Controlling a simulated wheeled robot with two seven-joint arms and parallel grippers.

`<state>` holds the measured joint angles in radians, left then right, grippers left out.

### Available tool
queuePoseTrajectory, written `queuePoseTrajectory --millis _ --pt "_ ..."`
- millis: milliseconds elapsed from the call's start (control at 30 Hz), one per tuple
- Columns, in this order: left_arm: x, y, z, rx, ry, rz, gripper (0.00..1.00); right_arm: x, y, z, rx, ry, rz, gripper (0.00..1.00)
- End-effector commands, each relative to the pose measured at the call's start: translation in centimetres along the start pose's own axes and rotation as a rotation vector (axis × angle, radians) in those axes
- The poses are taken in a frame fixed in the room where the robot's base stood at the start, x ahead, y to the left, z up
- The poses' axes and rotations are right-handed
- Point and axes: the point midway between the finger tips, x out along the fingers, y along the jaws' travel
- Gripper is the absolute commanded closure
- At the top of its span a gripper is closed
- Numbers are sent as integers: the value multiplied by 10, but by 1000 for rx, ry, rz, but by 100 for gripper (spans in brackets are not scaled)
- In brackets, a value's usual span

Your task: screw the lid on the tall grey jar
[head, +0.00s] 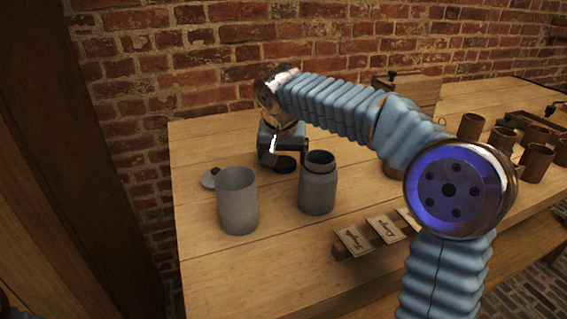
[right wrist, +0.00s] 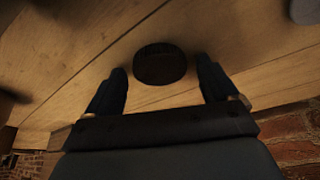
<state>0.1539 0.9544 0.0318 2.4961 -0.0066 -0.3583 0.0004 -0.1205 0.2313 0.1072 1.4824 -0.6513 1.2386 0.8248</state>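A grey jar (head: 318,190) with a narrower open neck stands upright, lidless, on the wooden table. A wider grey open cylinder (head: 238,203) stands to its left. A dark round ribbed lid (head: 285,163) lies on the table just behind the necked jar; it also shows in the right wrist view (right wrist: 160,64). My right gripper (head: 284,152) points down at this lid; in the right wrist view its fingers (right wrist: 160,80) are open on either side of it, with a gap at each side.
A grey disc with a dark knob (head: 208,181) lies behind the wide cylinder. A wooden rack with paper labels (head: 386,229) lies at the front edge. Several brown cups (head: 536,162) and a wooden box (head: 412,90) stand to the right. A brick wall (head: 180,60) is behind the table.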

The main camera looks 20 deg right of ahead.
Motion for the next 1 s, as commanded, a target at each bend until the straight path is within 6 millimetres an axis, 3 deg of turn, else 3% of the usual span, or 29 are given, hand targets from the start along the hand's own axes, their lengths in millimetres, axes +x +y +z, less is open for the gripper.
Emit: queuePoseTrajectory --millis 33,333,767,900,1000 --pt "0 0 0 0 0 0 57 0 0 0 0 0 0 22" --pt "0 0 0 0 0 0 57 0 0 0 0 0 0 65" --pt "1 0 0 0 0 0 57 -12 -1 -5 0 2 -1 65" --pt "2 -1 0 0 0 0 57 -35 -1 -11 -1 3 -4 65" --pt "2 -1 0 0 0 0 57 -63 0 -1 -2 4 -5 65"
